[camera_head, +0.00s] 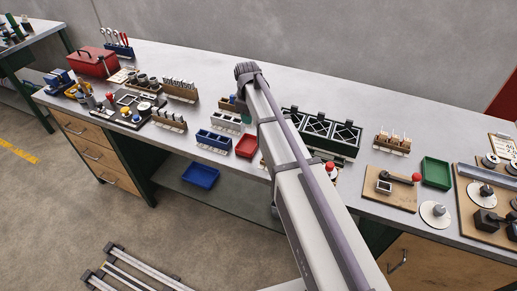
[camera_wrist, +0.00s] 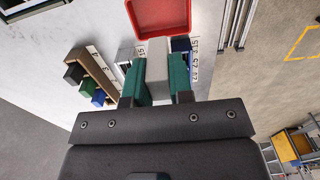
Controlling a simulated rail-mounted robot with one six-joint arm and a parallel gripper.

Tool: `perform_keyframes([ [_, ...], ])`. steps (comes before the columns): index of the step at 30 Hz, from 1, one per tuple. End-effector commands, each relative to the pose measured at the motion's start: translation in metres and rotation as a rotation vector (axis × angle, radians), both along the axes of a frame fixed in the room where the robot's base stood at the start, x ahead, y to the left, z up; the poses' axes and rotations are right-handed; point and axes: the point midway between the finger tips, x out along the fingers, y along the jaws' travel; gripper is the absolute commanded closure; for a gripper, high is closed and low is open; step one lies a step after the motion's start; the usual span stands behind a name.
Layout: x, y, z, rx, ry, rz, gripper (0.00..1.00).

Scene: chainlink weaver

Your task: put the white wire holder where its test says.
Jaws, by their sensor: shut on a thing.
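In the wrist view, the white wire holder (camera_wrist: 157,60) shows as a pale block between the green fingers of my gripper (camera_wrist: 158,84). The fingers are shut on it. Its lower end is hidden, so I cannot tell whether it touches anything. A pale compartment tray (camera_wrist: 125,55) shows partly to its left and a dark blue tray (camera_wrist: 181,44) to its right, with number labels beside them. In the head view, the blue tray (camera_head: 214,141) and the white tray (camera_head: 228,123) stand left of my arm, which hides the gripper and the holder.
A red bin (camera_head: 247,146) stands beside the trays; it also shows above the holder in the wrist view (camera_wrist: 160,32). A wooden rack (camera_wrist: 94,70) holds black, green and blue blocks. A dark green fixture (camera_head: 325,130) stands right of my arm. A blue bin (camera_head: 201,175) is on the lower shelf.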

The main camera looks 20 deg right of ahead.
Motion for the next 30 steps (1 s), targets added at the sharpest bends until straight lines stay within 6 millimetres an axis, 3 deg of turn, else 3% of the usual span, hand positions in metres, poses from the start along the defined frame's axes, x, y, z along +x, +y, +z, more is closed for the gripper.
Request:
perform_keyframes([
  [9, 0.001, 0.000, -0.066, 0.000, 0.000, 0.000, 1.00],
  [14, 0.001, 0.000, -0.066, 0.000, 0.000, 0.000, 1.00],
  [20, 0.001, 0.000, -0.104, 0.000, 0.000, 0.000, 1.00],
  [30, 0.001, 0.000, -0.104, 0.000, 0.000, 0.000, 1.00],
])
